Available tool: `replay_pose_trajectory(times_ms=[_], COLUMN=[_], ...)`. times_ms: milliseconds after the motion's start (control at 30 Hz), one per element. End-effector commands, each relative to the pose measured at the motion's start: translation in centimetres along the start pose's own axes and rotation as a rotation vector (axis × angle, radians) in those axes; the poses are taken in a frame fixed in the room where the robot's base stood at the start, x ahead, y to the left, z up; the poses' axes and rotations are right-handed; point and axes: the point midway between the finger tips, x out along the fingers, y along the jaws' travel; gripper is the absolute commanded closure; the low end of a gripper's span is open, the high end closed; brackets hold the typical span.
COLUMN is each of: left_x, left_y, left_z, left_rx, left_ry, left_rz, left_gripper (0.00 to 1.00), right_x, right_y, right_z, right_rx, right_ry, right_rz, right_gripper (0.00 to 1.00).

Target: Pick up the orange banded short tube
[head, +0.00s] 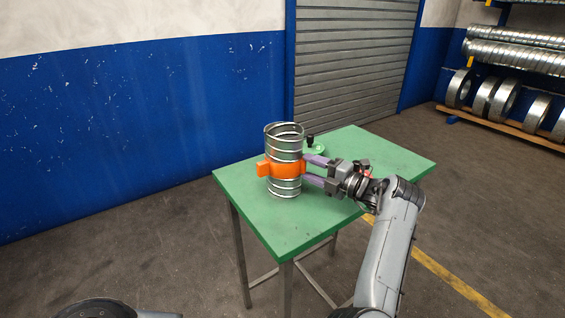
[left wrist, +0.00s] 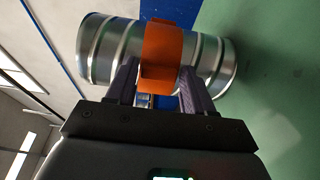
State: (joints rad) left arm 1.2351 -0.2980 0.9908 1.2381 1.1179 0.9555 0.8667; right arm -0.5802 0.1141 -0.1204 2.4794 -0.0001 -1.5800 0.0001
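The short tube (head: 284,146) is ribbed silver metal with an orange band (head: 288,169) around its middle. It stands upright on the green table in the head view, its upper end open. In the left wrist view the tube (left wrist: 214,62) lies across the top, its orange band (left wrist: 168,48) in front of my fingers. My left gripper (head: 308,169) is at the tube's right side, its two purple fingers apart, one above the other at band height. In the left wrist view the fingers (left wrist: 158,80) are on either side of the band's tab; I cannot tell whether they touch it. My right gripper is not in view.
The green table (head: 254,221) has free room in front of the tube and at its right end. A green round piece with a black knob (head: 311,142) is just behind the tube. Metal duct rings (head: 486,98) and long ducts lie on a rack at the far right.

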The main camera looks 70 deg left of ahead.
Motion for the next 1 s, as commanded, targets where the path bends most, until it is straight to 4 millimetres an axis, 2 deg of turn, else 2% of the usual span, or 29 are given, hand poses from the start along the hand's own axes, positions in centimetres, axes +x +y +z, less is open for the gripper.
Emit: replay_pose_trajectory(times_ms=[33,300,333,733,1000], left_x=[0.0,0.0,0.0,0.0,0.0], left_y=[0.0,0.0,0.1,0.6,3.2], left_z=[0.0,0.0,0.0,0.0,0.0], left_rx=[0.000,0.000,-0.002,-0.003,-0.005], left_ry=[0.000,0.000,0.000,0.000,0.001], left_rz=[0.000,0.000,0.001,0.001,0.001], left_gripper=[0.56,0.98,1.00,1.00,1.00], right_x=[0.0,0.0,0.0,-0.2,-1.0], right_y=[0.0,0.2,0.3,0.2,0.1], right_z=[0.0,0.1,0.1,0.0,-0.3], right_rx=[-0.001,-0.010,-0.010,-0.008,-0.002], right_ry=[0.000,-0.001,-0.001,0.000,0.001], right_rz=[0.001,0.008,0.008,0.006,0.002], right_gripper=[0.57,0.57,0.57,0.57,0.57])
